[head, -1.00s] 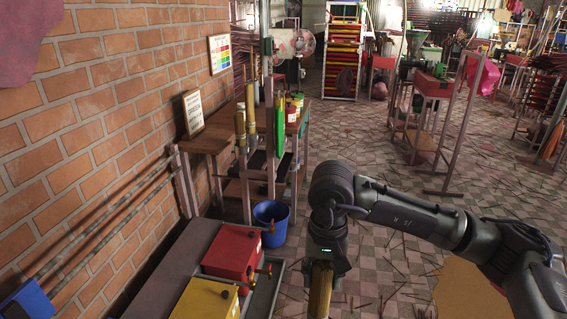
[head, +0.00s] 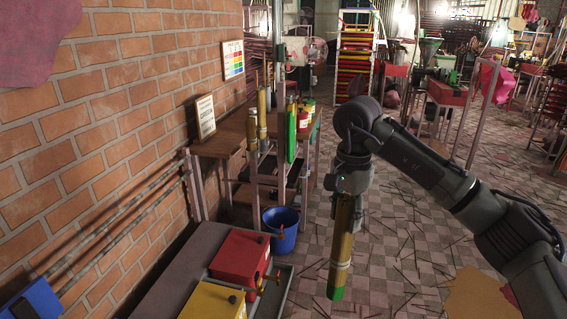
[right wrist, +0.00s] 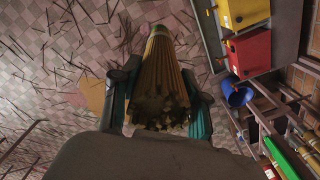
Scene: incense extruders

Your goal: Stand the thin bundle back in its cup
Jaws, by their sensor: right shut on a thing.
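My right gripper (head: 350,188) is shut on a long tan bundle (head: 345,235) of thin sticks. The bundle hangs nearly upright below it, with a pale band low down and a green lower end, and looks clear of the floor. In the right wrist view, the bundle (right wrist: 158,85) sits between the two dark and teal fingers, its cut stick ends towards the camera. Two thin tan bundles (head: 263,105) stand upright on the rack left of my gripper, beside a green one (head: 291,135). I cannot make out which cup is empty. My left gripper is not in view.
A wooden table (head: 222,142) stands behind the rack by the brick wall. A blue bucket (head: 281,228) is on the floor below. A red box (head: 240,257) and a yellow box (head: 213,301) sit at the front. Loose sticks litter the open floor to the right.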

